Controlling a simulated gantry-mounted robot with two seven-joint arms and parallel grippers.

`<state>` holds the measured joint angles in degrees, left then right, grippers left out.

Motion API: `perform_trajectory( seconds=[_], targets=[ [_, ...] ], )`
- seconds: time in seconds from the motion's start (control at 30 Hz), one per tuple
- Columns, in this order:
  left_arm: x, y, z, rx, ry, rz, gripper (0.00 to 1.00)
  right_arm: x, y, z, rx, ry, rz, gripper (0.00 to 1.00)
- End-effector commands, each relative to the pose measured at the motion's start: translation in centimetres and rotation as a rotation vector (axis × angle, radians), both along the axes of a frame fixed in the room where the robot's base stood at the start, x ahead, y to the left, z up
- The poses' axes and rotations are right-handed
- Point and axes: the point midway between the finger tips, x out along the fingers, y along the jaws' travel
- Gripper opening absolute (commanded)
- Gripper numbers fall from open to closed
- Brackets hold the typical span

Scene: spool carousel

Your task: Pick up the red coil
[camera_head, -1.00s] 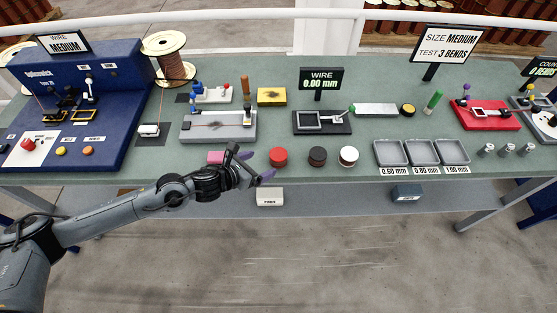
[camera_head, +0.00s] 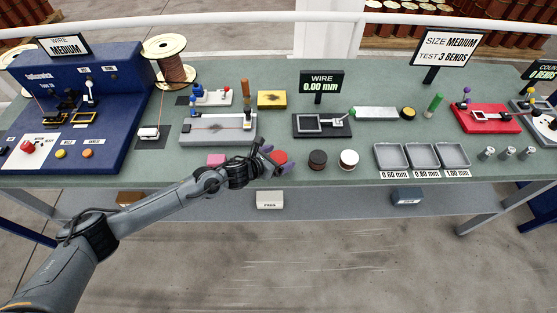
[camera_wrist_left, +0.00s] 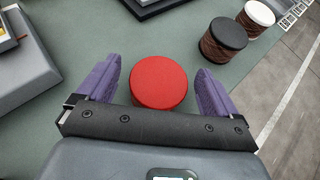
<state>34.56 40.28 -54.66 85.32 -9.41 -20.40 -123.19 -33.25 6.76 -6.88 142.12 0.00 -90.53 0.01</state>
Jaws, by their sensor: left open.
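The red coil (camera_wrist_left: 158,82) is a short round spool with a red top, standing upright on the green bench. In the left wrist view it sits between the two purple fingers of my left gripper (camera_wrist_left: 155,90), with a gap on each side. In the head view the red coil (camera_head: 281,157) is partly hidden by my left gripper (camera_head: 277,160), which is open and reaches over it from the front left. My right gripper is not in view.
A black-topped coil (camera_head: 317,160) and a white-topped coil (camera_head: 349,159) stand to the right. A grey fixture (camera_head: 217,130) is behind. Three grey trays (camera_head: 391,156) stand farther right.

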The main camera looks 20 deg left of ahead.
Motion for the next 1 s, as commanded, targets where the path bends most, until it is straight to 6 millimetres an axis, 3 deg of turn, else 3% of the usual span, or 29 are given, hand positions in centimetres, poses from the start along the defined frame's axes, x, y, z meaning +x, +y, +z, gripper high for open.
perform_trajectory(
  seconds=[0.33,0.77,1.0],
  targets=[
    [0.45,-0.18,-0.31,0.0,0.001,0.0,0.94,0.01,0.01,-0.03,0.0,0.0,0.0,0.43],
    [0.43,-0.16,-0.31,0.0,0.001,0.0,0.28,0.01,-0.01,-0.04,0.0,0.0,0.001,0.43],
    [0.49,-0.18,-0.15,-0.001,-0.002,0.0,0.25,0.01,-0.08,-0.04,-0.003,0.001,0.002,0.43]
  ],
)
